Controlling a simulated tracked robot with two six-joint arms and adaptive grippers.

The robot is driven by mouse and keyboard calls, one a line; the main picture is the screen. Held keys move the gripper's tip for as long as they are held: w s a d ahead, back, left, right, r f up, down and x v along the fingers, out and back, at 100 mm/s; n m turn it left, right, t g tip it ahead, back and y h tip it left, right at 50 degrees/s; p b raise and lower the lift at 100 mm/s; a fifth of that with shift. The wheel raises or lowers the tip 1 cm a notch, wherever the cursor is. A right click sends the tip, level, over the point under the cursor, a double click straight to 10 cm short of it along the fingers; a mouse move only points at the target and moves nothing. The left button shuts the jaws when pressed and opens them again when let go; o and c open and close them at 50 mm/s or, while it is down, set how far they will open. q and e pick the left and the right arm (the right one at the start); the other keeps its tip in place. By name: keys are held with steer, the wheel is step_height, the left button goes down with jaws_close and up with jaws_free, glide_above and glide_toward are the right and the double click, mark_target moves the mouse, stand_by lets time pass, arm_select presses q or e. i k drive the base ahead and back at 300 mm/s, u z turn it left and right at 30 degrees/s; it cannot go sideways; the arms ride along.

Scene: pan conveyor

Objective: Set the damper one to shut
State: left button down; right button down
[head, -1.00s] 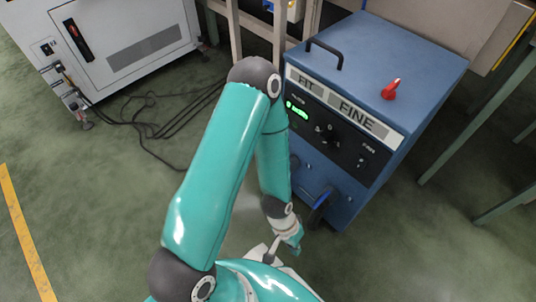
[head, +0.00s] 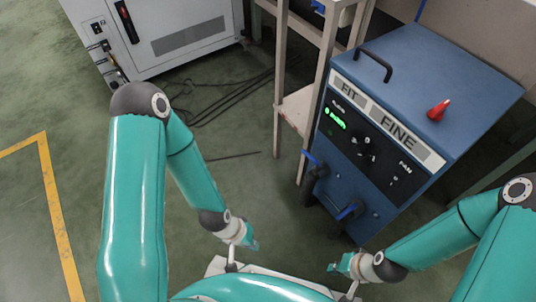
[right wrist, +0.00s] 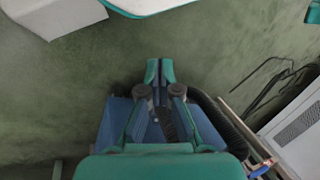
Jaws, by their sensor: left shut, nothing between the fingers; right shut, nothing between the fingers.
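A blue cabinet (head: 440,65) with signs "FIT" and "FINE" stands at the right in the head view. Low on its front are two dark round ports with blue levers, one at the left (head: 313,158) and one nearer (head: 348,211). I cannot read which is damper one. My left gripper (head: 253,245) is shut and empty, left of the nearer lever and apart from it. My right gripper (head: 334,267) is shut and empty, below the nearer lever in the picture. The right wrist view shows its closed fingers (right wrist: 160,70), with part of the blue cabinet (right wrist: 114,112) behind.
The cabinet front carries knobs and a green display (head: 335,118); a red piece (head: 438,110) and a black handle (head: 373,65) are on top. A beige frame (head: 283,80) stands beside it. A white cabinet (head: 185,30) stands back left, with cables on the floor. The floor at left is clear.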

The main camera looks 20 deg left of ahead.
mark_target(319, 165)
steer(key=u, duration=0.2)
steer(key=k, duration=0.95)
steer(key=z, duration=0.7)
steer(key=i, duration=1)
steer(key=z, duration=0.05)
